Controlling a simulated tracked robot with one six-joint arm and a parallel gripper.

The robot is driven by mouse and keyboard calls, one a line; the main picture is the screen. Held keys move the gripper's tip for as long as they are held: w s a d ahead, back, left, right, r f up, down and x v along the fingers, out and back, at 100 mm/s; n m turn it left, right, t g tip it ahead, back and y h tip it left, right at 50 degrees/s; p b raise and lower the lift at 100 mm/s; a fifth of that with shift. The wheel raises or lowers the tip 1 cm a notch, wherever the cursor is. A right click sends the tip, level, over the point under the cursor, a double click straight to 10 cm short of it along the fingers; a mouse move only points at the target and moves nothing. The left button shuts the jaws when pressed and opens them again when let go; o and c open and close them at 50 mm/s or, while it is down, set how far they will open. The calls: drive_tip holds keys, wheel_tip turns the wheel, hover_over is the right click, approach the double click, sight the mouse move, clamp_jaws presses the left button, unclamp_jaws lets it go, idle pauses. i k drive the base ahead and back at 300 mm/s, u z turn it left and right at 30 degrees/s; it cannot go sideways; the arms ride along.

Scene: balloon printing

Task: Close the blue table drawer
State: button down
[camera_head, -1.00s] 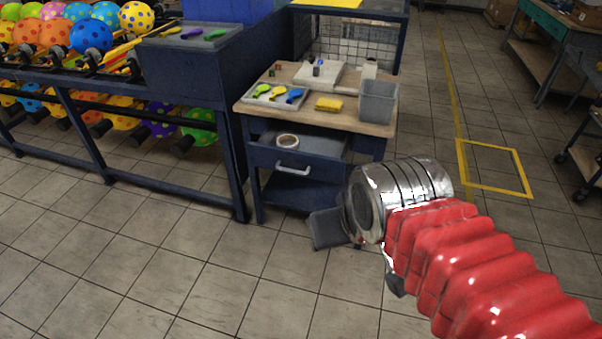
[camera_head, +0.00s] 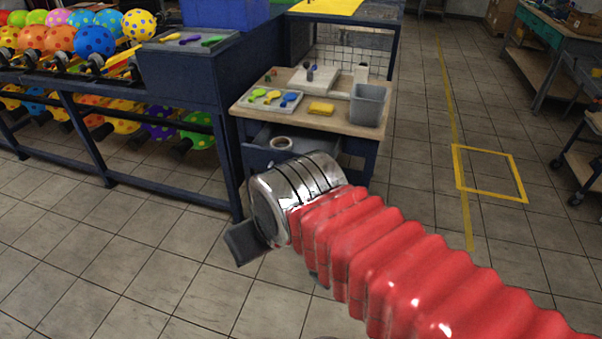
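The blue table (camera_head: 235,140) with a wooden top stands at the centre back. Its blue drawer (camera_head: 257,158) is pulled out, and a roll of tape (camera_head: 281,142) lies inside it. The drawer's front and its handle are now mostly hidden behind my arm's silver wrist. My gripper (camera_head: 240,245) is at the lower left end of the silver wrist, in front of the drawer in the picture. Only one dark grey finger piece shows, so its opening cannot be made out. I see nothing held in it. Contact with the drawer cannot be told.
On the wooden top are a tray of coloured balloons (camera_head: 267,99), a yellow sponge-like block (camera_head: 321,108) and a grey bin (camera_head: 368,104). A blue rack (camera_head: 115,178) with dotted balloons stands at left. Tiled floor is free in front and right, with a yellow marked square (camera_head: 488,172).

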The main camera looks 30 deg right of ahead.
sight(258, 156)
drive_tip(key=i, duration=1)
drive_tip(key=u, duration=0.05)
